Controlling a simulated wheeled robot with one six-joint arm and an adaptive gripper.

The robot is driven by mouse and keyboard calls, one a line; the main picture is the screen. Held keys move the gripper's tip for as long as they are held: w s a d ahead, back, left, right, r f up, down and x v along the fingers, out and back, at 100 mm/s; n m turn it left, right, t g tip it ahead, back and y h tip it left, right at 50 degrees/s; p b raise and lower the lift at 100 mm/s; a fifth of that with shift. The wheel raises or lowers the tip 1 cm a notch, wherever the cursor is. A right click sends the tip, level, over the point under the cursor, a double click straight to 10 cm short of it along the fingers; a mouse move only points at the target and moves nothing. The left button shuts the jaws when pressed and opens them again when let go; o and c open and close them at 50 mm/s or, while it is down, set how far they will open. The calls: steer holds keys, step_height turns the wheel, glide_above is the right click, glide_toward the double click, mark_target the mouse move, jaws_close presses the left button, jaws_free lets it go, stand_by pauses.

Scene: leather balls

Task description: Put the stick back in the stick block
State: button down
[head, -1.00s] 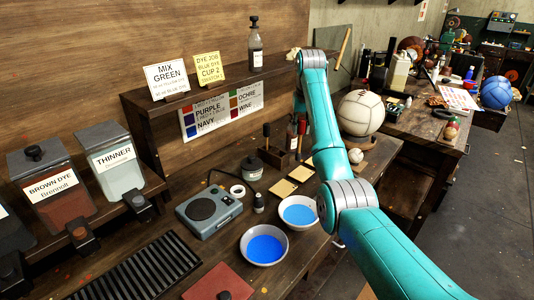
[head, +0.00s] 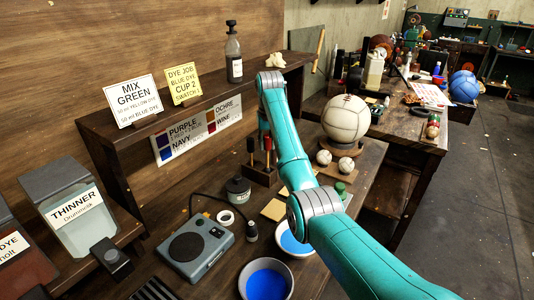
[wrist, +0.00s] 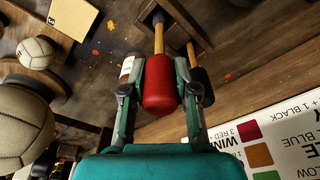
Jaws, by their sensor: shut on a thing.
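The stick has a red head (wrist: 160,85) and a thin wooden shaft. My gripper (wrist: 162,92) is shut on the red head in the wrist view. The shaft points to the wooden stick block (head: 260,175), at a dark opening; I cannot tell how far its end is inside. In the head view the red stick (head: 267,144) stands roughly upright over the block, beside a dark-headed stick (head: 251,146). That second stick (wrist: 197,76) also shows in the wrist view, partly behind a finger. My gripper is mostly hidden behind my arm in the head view.
A shelf (head: 190,110) with signs and a bottle (head: 234,55) stands behind the block. A black-lidded jar (head: 238,190), a grey hotplate (head: 195,245) and blue-filled bowls (head: 266,280) are in front. White balls (head: 346,118) stand to the right.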

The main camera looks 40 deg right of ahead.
mark_target(268, 169)
steer(key=shift+f, duration=1.8)
steer(key=c, duration=0.9)
jaws_free()
steer(key=shift+f, duration=0.1)
